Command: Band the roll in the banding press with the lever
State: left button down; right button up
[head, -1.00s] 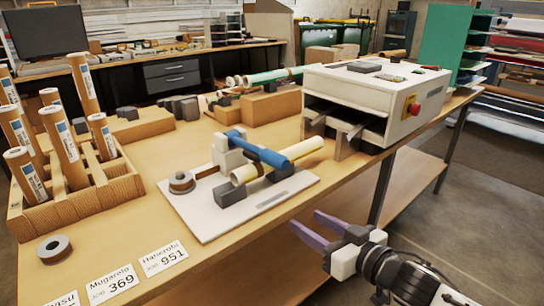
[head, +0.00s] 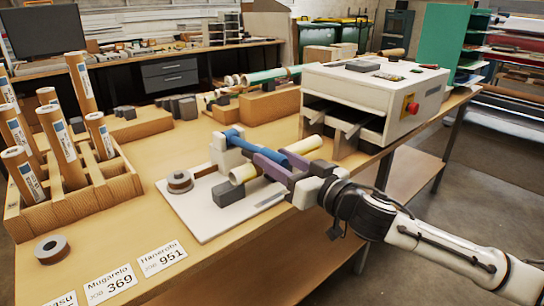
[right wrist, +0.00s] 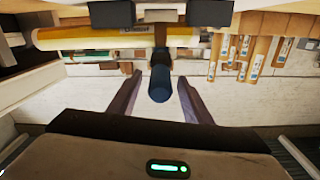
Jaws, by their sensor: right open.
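The banding press is a white base plate (head: 205,222) with grey cradle blocks and a white post, on the wooden table. The pale yellow roll (head: 243,174) lies across its cradles; it also shows in the right wrist view (right wrist: 75,38). The lever, with a blue handle (head: 238,140), reaches out over the roll. My right gripper (head: 268,160) is at the handle with open purple fingers. In the right wrist view the blue handle (right wrist: 159,82) is between the fingers (right wrist: 158,98), with gaps on both sides. My left gripper is out of view.
A tape reel (head: 180,182) sits at the plate's left edge. A wooden rack (head: 122,190) of labelled rolls stands left, with a loose reel (head: 52,249) and name cards (head: 162,258) in front. The laminator (head: 372,95) stands close behind right.

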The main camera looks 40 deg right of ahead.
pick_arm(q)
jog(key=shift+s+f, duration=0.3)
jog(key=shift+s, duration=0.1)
pick_arm(e)
jog(key=shift+w+a, duration=0.1)
jog(key=shift+w, duration=0.75)
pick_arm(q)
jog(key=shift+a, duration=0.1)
pick_arm(e)
jog(key=shift+c, duration=0.6)
